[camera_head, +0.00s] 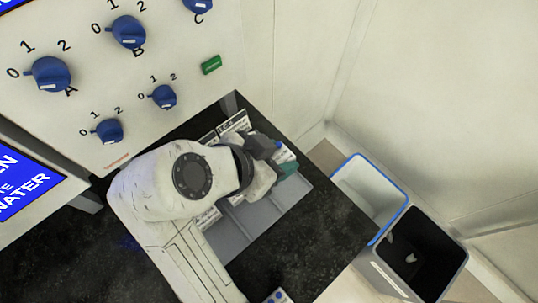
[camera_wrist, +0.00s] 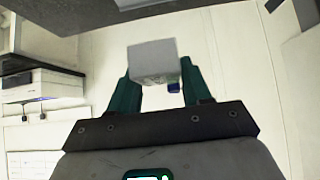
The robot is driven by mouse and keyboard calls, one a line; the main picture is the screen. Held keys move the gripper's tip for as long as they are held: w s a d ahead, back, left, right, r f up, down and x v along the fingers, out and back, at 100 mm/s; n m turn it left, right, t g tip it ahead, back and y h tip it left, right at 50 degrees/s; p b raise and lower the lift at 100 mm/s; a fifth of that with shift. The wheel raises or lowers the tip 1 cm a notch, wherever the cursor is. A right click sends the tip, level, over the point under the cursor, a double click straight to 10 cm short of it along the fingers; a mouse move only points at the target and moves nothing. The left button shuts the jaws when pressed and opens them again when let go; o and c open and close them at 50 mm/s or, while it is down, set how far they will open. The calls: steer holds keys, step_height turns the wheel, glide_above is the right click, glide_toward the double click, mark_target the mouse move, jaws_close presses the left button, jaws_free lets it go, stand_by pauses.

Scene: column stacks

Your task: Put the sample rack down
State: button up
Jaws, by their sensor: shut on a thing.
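My gripper (camera_wrist: 157,72) is shut on a pale grey block, which looks to be the sample rack (camera_wrist: 153,55), held between its two green fingers in the wrist view. A small blue piece (camera_wrist: 173,88) shows just below the block. In the head view my gripper (camera_head: 286,170) is over the back right part of a grey sectioned tray (camera_head: 232,240) on the black worktop. There, a bit of white and blue (camera_head: 284,153) shows beside the green finger. My arm hides most of the held rack and part of the tray. I cannot tell whether the rack touches the tray.
A panel with blue knobs (camera_head: 127,33) and a green button (camera_head: 211,65) stands behind the worktop (camera_head: 325,235). Labels (camera_head: 233,124) lie along the tray's back left. A blue-rimmed bin (camera_head: 372,190) and a black bin (camera_head: 425,250) stand to the right.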

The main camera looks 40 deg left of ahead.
steer(key=a+f, duration=0.1)
steer(key=w+a+f, duration=0.1)
steer(key=f, duration=0.1)
steer(key=w+a+f, duration=0.1)
steer(key=f, duration=0.1)
steer(key=shift+a+f+p, duration=0.1)
steer(key=shift+a+p, duration=0.15)
steer(key=shift+p, duration=0.05)
steer(key=shift+w+a+f+p, duration=0.15)
steer(key=shift+f+p, duration=0.15)
steer(key=shift+f, duration=0.6)
steer(key=shift+w+a+f+p, duration=0.1)
steer(key=shift+f+p, duration=0.15)
steer(key=shift+f, duration=0.65)
steer(key=shift+f, duration=0.15)
